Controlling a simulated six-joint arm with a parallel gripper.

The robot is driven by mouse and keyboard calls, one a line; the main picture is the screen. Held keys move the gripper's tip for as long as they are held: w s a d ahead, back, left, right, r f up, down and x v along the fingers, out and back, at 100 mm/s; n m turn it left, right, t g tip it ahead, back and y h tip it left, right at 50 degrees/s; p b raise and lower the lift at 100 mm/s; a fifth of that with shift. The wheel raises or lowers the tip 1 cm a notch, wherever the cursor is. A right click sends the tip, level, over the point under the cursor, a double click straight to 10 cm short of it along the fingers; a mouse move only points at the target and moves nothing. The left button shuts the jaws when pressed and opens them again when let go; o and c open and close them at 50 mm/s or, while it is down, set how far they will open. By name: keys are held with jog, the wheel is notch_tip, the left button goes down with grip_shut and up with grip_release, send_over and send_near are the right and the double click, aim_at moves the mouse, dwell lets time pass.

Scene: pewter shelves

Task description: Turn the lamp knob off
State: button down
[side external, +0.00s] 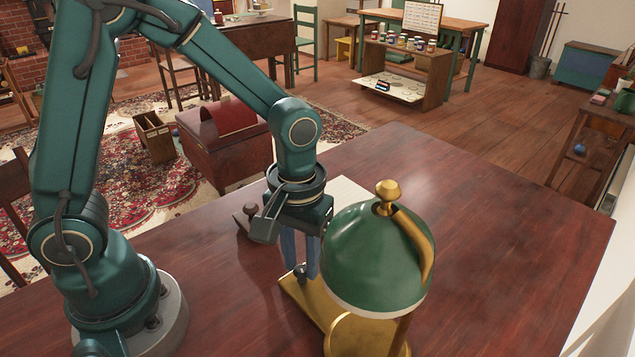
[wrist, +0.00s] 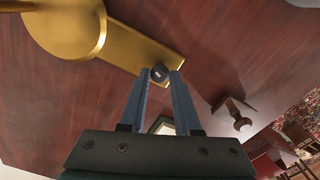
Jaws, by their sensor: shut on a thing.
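The lamp has a green shade (side external: 375,252) with a white lower rim, a brass arm and a brass finial. Its brass base (side external: 319,306) lies flat on the table, and the base also shows in the wrist view (wrist: 115,43). The small dark lamp knob (wrist: 159,73) stands on the narrow end of the base, with a light mark on its top; it also shows in the side view (side external: 300,271). My gripper (side external: 304,272) points down beside the shade. Its blue fingers (wrist: 160,75) are shut on the knob, one on each side.
A dark wooden piece with a round knob (side external: 251,208) and a pale sheet (side external: 351,194) lie on the table behind my gripper. The shade stands close on my gripper's right. The right side of the red-brown table (side external: 500,240) is clear.

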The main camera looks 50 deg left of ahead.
aim_at(301, 268)
jog(key=shift+n, duration=2.2)
jog(key=c, duration=0.6)
grip_release()
jog(key=shift+r, duration=2.6)
